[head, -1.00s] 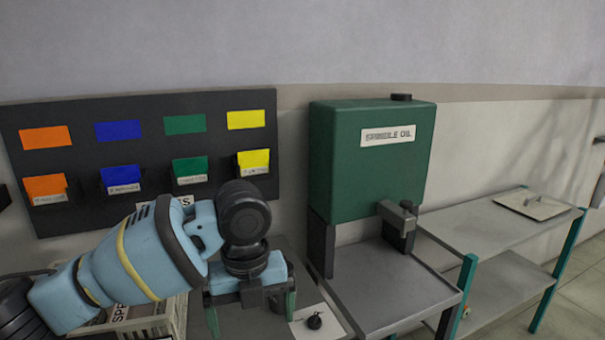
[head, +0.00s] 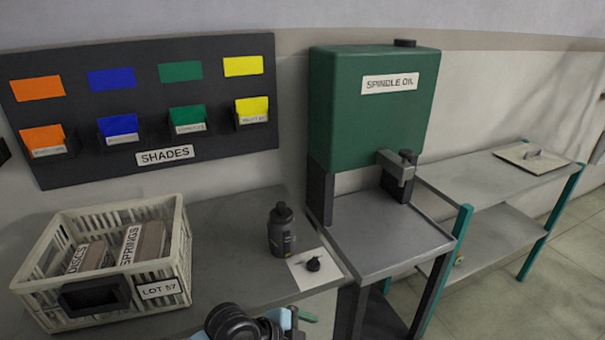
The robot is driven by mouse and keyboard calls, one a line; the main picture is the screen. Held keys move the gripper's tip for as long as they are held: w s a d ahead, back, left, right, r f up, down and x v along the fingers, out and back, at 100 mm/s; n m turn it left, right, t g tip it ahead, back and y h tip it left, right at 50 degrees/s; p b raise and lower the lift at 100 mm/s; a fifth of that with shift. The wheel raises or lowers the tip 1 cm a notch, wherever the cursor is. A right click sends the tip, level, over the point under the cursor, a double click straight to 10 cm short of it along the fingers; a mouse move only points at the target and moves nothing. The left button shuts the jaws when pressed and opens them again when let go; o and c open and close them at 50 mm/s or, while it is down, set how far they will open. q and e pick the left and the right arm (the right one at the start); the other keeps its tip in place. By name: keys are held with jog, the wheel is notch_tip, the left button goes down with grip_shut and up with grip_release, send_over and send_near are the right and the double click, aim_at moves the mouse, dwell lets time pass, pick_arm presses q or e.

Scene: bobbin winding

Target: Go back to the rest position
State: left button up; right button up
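At the bottom edge of the head view, one of my arms shows only as a dark rounded joint (head: 232,322) with light blue parts beside it. A small green piece sticks out just right of it, too little to tell what it is. The fingertips of neither gripper can be seen. The dark bottle (head: 282,232) stands upright on the grey table, with the arm apart from it and nearer to me. A small black knobbed piece (head: 314,264) lies on a white paper (head: 322,277) to the bottle's right.
A cream crate (head: 184,246) holding boxes labelled DISCS and SPRINGS stands on the table (head: 232,232) at left. The SHADES board (head: 80,137) hangs behind. A green SPINDLE OIL tank (head: 370,130) stands over a grey stand (head: 385,240). A shelf rack (head: 460,172) is at right.

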pick_arm(q)
jog(key=s+a+f+n+t+y, duration=0.1)
jog(key=s+a+f+n+t, duration=0.3)
jog(key=s+a+f+n, duration=0.6)
jog(key=s+a+f+n+t+y, duration=0.1)
jog(key=s+a+f+n+y, duration=0.4)
jog(key=s+a, duration=0.6)
jog(key=s+f+n, duration=0.2)
jog(key=s, duration=0.1)
jog(key=shift+s+a+t, duration=0.15)
jog(key=shift+t, duration=0.25)
